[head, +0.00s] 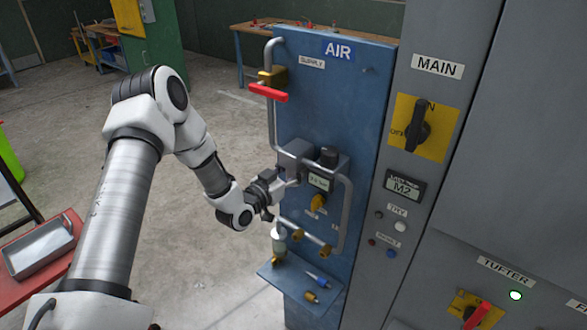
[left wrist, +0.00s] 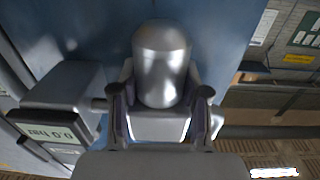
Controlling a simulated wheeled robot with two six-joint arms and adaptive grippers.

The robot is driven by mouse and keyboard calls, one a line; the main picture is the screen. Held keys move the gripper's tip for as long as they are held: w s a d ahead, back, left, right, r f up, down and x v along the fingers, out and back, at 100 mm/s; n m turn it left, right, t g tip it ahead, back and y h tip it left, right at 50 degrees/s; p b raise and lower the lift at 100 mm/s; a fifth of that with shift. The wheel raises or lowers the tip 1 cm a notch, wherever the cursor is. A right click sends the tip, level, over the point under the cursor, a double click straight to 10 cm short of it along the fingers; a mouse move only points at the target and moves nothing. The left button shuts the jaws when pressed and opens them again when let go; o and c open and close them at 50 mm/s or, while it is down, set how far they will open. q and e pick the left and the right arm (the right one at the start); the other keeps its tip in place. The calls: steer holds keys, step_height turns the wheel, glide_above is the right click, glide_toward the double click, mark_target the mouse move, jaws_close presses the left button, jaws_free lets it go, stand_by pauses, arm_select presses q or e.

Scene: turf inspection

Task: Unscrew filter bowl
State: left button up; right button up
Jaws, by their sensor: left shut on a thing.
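The filter bowl (left wrist: 162,62) is a metallic, round-ended cylinder, seen close up in the left wrist view. My left gripper (left wrist: 160,105) is shut on it, one finger on each side. In the head view my left gripper (head: 279,188) reaches the bowl from the left, below the grey filter block (head: 292,158) on the blue air panel (head: 325,80). The gripper mostly hides the bowl there. The digital gauge (head: 319,181) sits right of the bowl; in the left wrist view the gauge (left wrist: 52,132) appears upside down and seems to read 0.0 bar. My right gripper is not in view.
The red supply valve handle (head: 268,92) lies across its vertical pipe. Below the gripper, a small blue shelf (head: 290,288) holds a blue-handled item (head: 318,279) and a brass fitting (head: 312,297). A grey control cabinet (head: 440,170) stands right. Open floor lies left of the panel.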

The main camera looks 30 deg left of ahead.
arm_select(q)
steer(key=shift+a+r+m+h, duration=0.2)
steer(key=shift+m+h, duration=0.2)
steer(key=shift+h, duration=0.3)
steer(key=shift+m+g+h+p, duration=0.3)
steer(key=shift+m+h, duration=0.3)
steer(key=shift+h, duration=0.3)
steer(key=m+g+h, duration=0.2)
steer(key=m+h, duration=0.1)
steer(key=h, duration=0.1)
steer(key=shift+d+f, duration=0.1)
steer(key=shift+f, duration=0.05)
steer(key=m+g+h+b, duration=0.1)
steer(key=h, duration=0.1)
steer(key=m+g+h+b, duration=0.1)
steer(key=shift+w+f+m+g+h, duration=0.1)
steer(key=shift+f+m+g+h, duration=0.2)
steer(key=shift+m+h, duration=0.1)
steer(key=shift+r+m+g+h+b, duration=0.15)
steer(key=shift+m+g+h+b, duration=0.65)
steer(key=shift+m+g+h, duration=0.3)
steer(key=shift+r+g, duration=0.15)
steer(key=shift+g, duration=0.25)
